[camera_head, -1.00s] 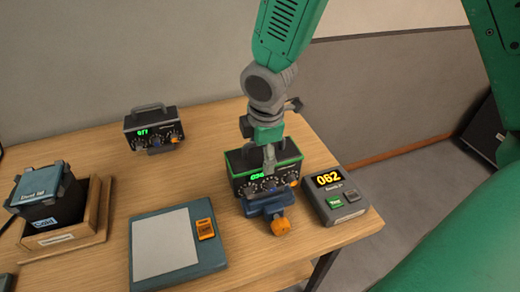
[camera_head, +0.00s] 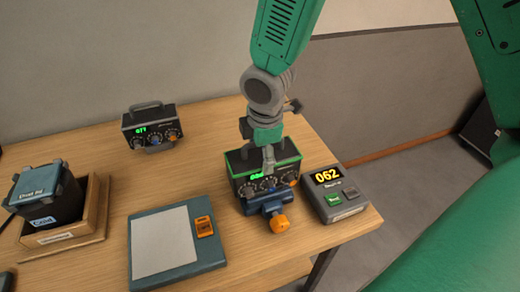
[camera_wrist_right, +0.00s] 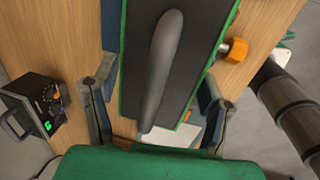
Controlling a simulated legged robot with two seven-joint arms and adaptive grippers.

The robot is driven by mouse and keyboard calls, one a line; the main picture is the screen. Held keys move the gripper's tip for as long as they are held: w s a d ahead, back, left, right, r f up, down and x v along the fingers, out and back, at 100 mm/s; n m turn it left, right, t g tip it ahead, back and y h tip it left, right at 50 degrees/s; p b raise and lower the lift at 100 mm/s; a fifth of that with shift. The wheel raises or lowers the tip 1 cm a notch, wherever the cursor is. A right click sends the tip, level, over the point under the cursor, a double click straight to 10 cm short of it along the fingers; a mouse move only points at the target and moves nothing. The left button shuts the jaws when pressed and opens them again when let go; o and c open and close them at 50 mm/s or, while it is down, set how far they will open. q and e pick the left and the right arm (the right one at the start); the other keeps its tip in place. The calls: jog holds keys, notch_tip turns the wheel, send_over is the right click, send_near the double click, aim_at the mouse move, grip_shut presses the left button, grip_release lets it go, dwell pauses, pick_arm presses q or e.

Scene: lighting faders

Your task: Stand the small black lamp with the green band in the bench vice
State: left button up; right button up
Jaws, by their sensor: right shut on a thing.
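The small black lamp with the green band (camera_head: 262,168) is upright at the bench vice (camera_head: 264,204), near the table's right side. The vice is blue with an orange knob and shows at the lamp's lower front. I cannot tell whether the lamp's base is fully between the vice jaws. My right gripper (camera_head: 267,156) comes down from above and is shut on the lamp. In the right wrist view my right gripper (camera_wrist_right: 157,78) has a finger on each side of the lamp's dark top (camera_wrist_right: 190,55) and grey handle. My left gripper is not in view.
A similar black unit without a green band (camera_head: 152,127) stands at the back left. A grey box with a yellow 062 readout (camera_head: 340,196) sits close right of the vice. A flat pad (camera_head: 163,241) and a wooden tray (camera_head: 98,210) holding a dark lidded bin are left.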

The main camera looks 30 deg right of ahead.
jog(key=shift+w, duration=0.1)
jog(key=o, duration=1.5)
jog(key=shift+o, duration=0.9)
jog(key=shift+s+a, duration=0.1)
jog(key=shift+s, duration=0.1)
jog(key=shift+w, duration=0.1)
notch_tip(320, 180, up, 6)
jog(key=p, duration=0.5)
jog(key=shift+f+p, duration=0.15)
jog(key=shift+p, duration=0.25)
jog(key=shift+r+p, duration=0.3)
jog(key=shift+r, duration=0.9)
